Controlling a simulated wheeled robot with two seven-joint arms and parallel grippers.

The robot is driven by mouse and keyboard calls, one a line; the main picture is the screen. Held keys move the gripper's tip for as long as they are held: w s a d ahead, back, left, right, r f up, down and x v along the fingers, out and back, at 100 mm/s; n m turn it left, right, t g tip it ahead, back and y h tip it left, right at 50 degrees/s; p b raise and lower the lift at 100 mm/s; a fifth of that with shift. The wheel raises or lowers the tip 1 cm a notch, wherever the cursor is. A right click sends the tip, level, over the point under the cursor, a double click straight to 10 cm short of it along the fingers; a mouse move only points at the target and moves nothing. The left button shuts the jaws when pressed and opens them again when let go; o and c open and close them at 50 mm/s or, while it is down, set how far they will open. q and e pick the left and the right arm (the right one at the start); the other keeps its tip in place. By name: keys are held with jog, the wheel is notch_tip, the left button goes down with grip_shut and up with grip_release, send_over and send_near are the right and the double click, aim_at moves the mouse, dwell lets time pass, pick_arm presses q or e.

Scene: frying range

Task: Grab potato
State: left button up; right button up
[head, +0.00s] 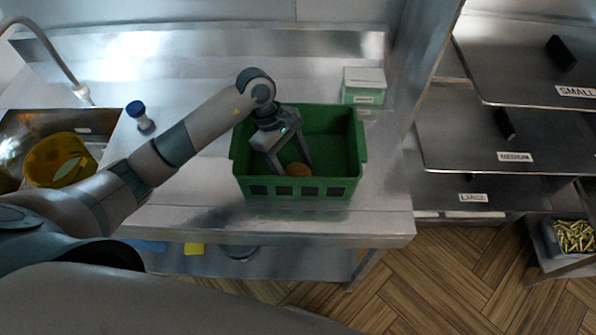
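A brown potato (299,170) lies in the green crate (300,190) near its front wall, partly hidden by that wall. My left gripper (291,169) reaches down into the crate from the left. Its two fingers are spread apart, with one at the left of the potato and one close to its upper right side. The potato is near the fingertips; whether they touch it cannot be told. My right gripper is not in view.
The crate stands on a steel counter (190,205). A green and white box (363,86) is behind it at the right. A blue-capped bottle (140,115) and a sink with a yellow bowl (60,160) are at the left. Labelled shelves (480,150) stand at the right.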

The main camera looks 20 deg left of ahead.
aim_at(295, 167)
pick_arm(q)
jog(key=c, duration=0.9)
jog(key=shift+r, duration=0.1)
jog(key=shift+c, duration=0.2)
jog(key=shift+w+r+b, duration=0.1)
jog(key=shift+r+b, duration=0.3)
jog(key=shift+r, duration=0.1)
notch_tip(295, 167, up, 8)
jog(key=b, duration=0.3)
jog(key=shift+r+b, duration=0.3)
jog(key=shift+r, duration=0.15)
jog(key=shift+r, duration=0.1)
